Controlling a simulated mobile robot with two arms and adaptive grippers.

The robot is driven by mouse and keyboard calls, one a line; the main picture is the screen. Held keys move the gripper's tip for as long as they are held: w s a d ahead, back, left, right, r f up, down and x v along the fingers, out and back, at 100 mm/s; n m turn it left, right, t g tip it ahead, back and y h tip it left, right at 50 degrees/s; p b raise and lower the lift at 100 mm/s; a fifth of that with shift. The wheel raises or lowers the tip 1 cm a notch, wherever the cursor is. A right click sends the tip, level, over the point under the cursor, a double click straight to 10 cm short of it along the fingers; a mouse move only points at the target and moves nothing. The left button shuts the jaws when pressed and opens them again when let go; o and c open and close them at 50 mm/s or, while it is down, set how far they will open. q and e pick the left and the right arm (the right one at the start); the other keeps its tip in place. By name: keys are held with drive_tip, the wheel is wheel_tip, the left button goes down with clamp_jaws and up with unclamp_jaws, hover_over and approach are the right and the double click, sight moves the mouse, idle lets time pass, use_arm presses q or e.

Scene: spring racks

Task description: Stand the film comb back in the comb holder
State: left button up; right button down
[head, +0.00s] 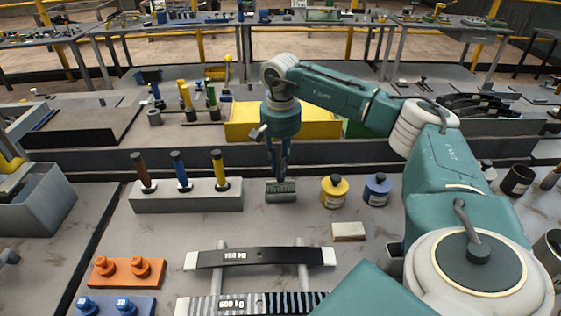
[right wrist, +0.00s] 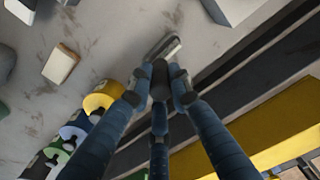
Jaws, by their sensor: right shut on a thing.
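My right gripper (head: 280,170) points down over the bench. It is shut on the film comb, which shows as a small grey ribbed head (head: 281,191) under the fingers. In the right wrist view, the fingertips (right wrist: 160,85) meet around a dark grip, and the comb's grey head (right wrist: 166,46) sticks out beyond them. I cannot tell whether the head touches the bench. A long grey block (head: 187,203) stands to the left, apart from the comb, with brown, blue and yellow handles upright in it; it may be the comb holder. My left gripper is not in view.
A yellow jar (head: 334,193) and a blue jar (head: 377,189) stand right of the comb. A pale block (head: 348,231) and a rack with a black strip (head: 262,257) lie in front. Orange (head: 126,271) parts sit front left. A yellow bin (head: 250,122) stands behind.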

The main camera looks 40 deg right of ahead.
sight(281, 181)
drive_tip(key=shift+f+b, duration=0.35)
drive_tip(key=shift+f, duration=0.3)
drive_tip(key=shift+f+b, duration=0.6)
drive_tip(key=shift+f, duration=0.45)
drive_tip(key=c, duration=1.5)
unclamp_jaws()
drive_tip(key=shift+c, duration=0.2)
drive_tip(key=shift+o, duration=0.3)
drive_tip(key=o, duration=0.4)
drive_tip(key=shift+o, duration=0.2)
drive_tip(key=shift+r+p, duration=2.8)
drive_tip(key=shift+r, duration=0.7)
